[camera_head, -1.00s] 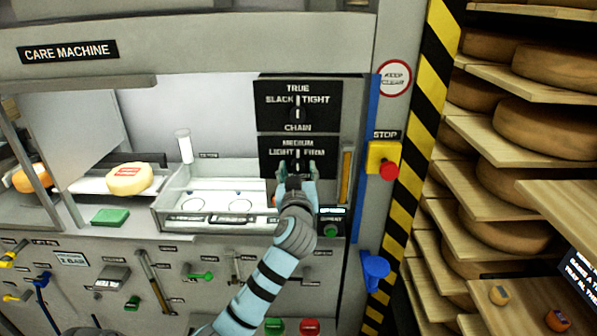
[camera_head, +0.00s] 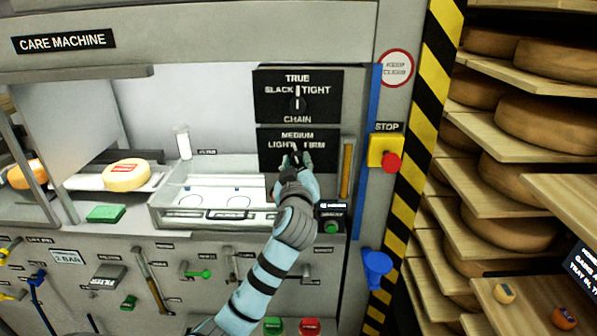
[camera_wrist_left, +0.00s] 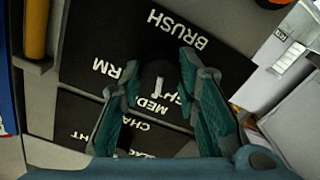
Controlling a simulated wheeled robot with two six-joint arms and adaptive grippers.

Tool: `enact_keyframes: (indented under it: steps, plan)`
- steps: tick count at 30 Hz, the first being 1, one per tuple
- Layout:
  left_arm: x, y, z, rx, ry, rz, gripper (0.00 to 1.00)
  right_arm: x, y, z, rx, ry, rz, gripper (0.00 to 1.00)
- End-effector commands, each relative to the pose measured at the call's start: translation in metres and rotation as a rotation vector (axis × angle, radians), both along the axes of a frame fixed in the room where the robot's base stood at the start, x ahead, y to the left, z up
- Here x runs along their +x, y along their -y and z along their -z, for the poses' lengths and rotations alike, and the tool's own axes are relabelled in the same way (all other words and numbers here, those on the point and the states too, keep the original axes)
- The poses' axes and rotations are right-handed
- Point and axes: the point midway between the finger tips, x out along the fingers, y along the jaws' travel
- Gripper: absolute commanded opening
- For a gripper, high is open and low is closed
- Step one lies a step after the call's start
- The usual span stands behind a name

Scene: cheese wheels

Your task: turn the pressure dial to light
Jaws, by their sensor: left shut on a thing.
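The pressure dial's black panel (camera_head: 268,150) reads LIGHT on the left, MEDIUM on top and FIRM on the right in the head view. My left gripper (camera_head: 297,159) is in front of it and hides most of the knob there. In the left wrist view the panel appears upside down, with BRUSH (camera_wrist_left: 178,28) along its upper part. The dark round knob (camera_wrist_left: 158,74) sits between the two teal fingers of my left gripper (camera_wrist_left: 160,78), which is shut on it. Its white pointer points roughly toward MEDIUM. My right gripper is not in view.
The chain dial (camera_head: 297,103) is just above, its pointer toward TRUE. A white tray (camera_head: 165,215) is to the left. Shelves of cheese wheels (camera_head: 545,125) stand at far right.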

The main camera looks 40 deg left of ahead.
Motion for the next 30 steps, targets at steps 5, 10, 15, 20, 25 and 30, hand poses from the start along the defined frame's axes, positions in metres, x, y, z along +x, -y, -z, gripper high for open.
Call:
enact_keyframes:
  steps: [5,10,15,20,25,30]
  plan:
    - [0.0,0.0,0.005,-0.118,0.093,0.0,0.01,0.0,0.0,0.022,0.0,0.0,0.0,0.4]
    - [0.0,0.0,0.004,-0.228,0.176,0.0,0.01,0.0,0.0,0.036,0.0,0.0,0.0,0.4]
    - [0.0,0.0,0.004,-0.318,0.241,0.0,0.01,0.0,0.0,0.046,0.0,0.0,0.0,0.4]
    - [0.0,0.0,0.003,-0.375,0.283,-0.001,0.01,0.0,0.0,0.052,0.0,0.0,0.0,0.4]
    - [0.0,0.001,0.002,-0.408,0.306,0.0,0.01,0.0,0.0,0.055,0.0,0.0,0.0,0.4]
    - [0.001,0.001,0.002,-0.419,0.313,0.0,0.01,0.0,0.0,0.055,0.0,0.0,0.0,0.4]
